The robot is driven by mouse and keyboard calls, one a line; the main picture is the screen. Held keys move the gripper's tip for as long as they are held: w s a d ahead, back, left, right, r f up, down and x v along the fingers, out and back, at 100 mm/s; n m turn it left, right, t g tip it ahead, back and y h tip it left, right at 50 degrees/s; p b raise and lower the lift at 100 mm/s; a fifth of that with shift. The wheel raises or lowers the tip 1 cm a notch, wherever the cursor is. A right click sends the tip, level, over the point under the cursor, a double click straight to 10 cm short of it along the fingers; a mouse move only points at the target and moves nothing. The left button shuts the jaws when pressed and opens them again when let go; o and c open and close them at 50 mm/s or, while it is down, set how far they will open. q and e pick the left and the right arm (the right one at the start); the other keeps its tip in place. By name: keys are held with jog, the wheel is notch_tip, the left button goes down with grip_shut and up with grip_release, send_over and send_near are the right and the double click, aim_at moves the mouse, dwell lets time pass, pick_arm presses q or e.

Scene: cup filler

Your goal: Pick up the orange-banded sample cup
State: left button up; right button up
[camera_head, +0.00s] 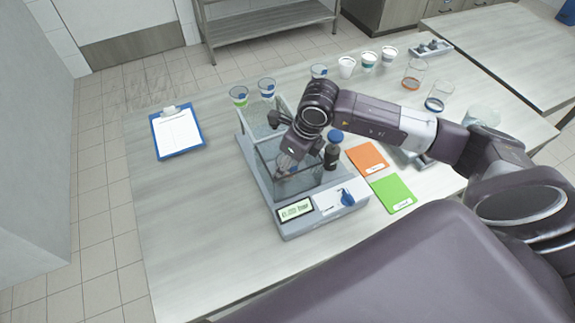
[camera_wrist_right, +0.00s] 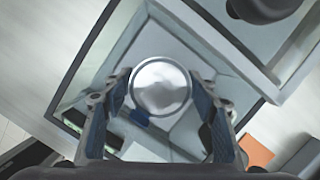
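The orange-banded cup (camera_head: 413,73), clear with an orange band low on its side, stands upright at the back right of the table in the head view. My right gripper (camera_head: 287,162) is away from it, down inside the glass-walled chamber of the filler (camera_head: 283,185). My left gripper is out of view.
An orange mat (camera_head: 366,157) and a green mat (camera_head: 393,193) lie right of the filler. A clipboard (camera_head: 177,132) lies left; the front left table is clear.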

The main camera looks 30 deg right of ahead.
jog(key=c, duration=1)
jog(key=shift+r, duration=0.1)
notch_tip(320, 180, up, 20)
jog(key=b, duration=0.4)
